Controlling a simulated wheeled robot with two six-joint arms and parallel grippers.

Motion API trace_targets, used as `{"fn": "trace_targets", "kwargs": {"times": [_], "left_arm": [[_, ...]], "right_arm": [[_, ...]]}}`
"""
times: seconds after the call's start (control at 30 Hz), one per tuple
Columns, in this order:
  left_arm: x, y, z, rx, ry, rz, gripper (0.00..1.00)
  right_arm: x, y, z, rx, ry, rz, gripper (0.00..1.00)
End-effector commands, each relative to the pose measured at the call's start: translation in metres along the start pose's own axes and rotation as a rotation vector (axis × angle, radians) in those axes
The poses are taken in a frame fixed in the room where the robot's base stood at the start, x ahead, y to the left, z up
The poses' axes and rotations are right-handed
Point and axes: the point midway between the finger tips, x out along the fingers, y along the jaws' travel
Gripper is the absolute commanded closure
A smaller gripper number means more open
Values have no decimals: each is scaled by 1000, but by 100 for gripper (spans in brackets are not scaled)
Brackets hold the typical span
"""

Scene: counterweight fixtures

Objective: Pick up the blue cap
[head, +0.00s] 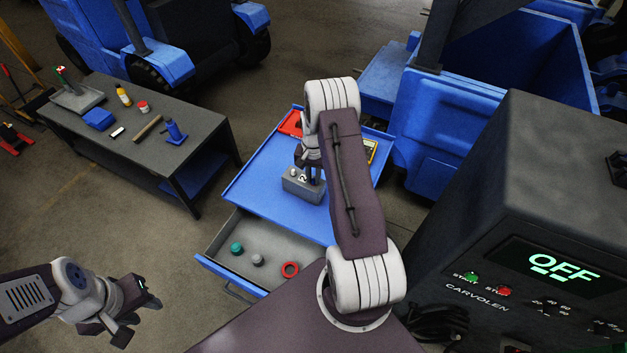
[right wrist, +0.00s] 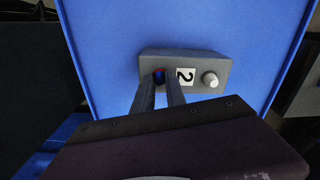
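A grey block (head: 303,187) marked "2" stands on the blue cart top (head: 262,165). It also shows in the right wrist view (right wrist: 226,67), with a white knob (right wrist: 210,79) at its right end. My right gripper (head: 312,168) is down at the block. My left gripper (head: 138,313) is open and empty at the lower left, away from the cart.
The open drawer (head: 219,233) below the cart top holds a teal cap (head: 236,248), a grey cap (head: 257,260) and a red ring (head: 290,269). A dark bench (head: 206,127) with several items stands left. A control cabinet (head: 540,160) showing "OFF" stands right.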

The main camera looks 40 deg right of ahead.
Motion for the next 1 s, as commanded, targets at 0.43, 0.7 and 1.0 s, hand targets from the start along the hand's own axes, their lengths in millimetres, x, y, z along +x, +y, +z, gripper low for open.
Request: {"fn": "trace_targets", "kwargs": {"times": [0.43,0.7,1.0], "left_arm": [[2,0,0,0,0,0,64],[17,0,2,0,0,0,64],[34,-1,4,0,0,0,64]], "right_arm": [[-4,0,0,0,0,0,92],[-42,2,0,1,3,-1,92],[-82,69,25,5,3,-1,92]]}}
